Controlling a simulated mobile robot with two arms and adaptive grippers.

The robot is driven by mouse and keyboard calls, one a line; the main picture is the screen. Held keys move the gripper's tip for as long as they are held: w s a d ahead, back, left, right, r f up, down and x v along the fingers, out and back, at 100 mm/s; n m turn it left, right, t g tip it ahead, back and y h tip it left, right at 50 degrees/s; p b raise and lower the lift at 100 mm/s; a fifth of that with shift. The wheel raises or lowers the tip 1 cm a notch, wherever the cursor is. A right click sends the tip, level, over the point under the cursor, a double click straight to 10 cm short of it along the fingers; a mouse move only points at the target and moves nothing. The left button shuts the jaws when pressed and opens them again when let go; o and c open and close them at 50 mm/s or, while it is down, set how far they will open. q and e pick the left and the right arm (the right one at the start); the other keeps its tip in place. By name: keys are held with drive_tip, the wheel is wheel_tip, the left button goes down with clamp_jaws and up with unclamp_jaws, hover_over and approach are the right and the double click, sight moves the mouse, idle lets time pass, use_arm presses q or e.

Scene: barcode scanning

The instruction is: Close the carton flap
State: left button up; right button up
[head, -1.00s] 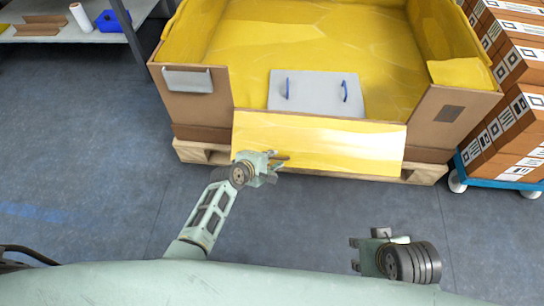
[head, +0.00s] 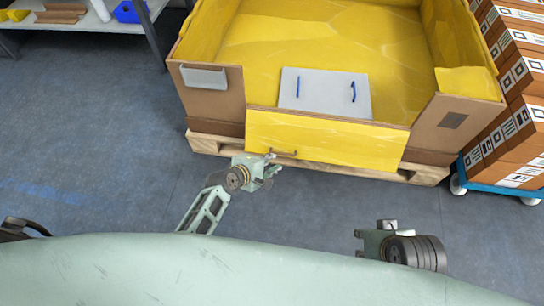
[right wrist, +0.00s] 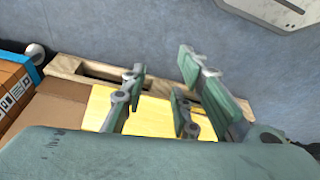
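The large carton (head: 467,119) has a yellow-lined inside and stands on a wooden pallet. Its front flap (head: 340,143) hangs folded down and outward, with the yellow inner face showing; it also shows in the right wrist view (right wrist: 150,117). My left gripper (head: 276,160) is at the flap's lower edge, left of its middle, with a finger overlapping the edge in the picture. Contact and finger opening cannot be told. My right gripper (head: 362,242) is lower right, apart from the flap. In the right wrist view its fingers (right wrist: 163,75) are spread with nothing between them.
A grey panel with blue handles (head: 325,92) lies inside the carton, behind the flap. Stacked boxes (head: 520,125) stand on a blue trolley (head: 500,190) at the right. A shelf (head: 70,22) is at upper left. Floor is clear at left.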

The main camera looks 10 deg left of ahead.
use_arm(q)
drive_tip(key=shift+s+a+r, duration=0.2)
drive_tip(key=shift+s+r, duration=0.1)
drive_tip(key=shift+s, duration=0.1)
use_arm(e)
drive_tip(key=shift+r, duration=0.45)
drive_tip(key=shift+f, duration=0.1)
use_arm(q)
drive_tip(key=shift+p, duration=0.3)
use_arm(e)
drive_tip(key=shift+x, duration=1.45)
use_arm(q)
drive_tip(key=shift+s, duration=0.1)
use_arm(e)
drive_tip(key=shift+s+a, duration=0.1)
drive_tip(key=shift+s, duration=0.05)
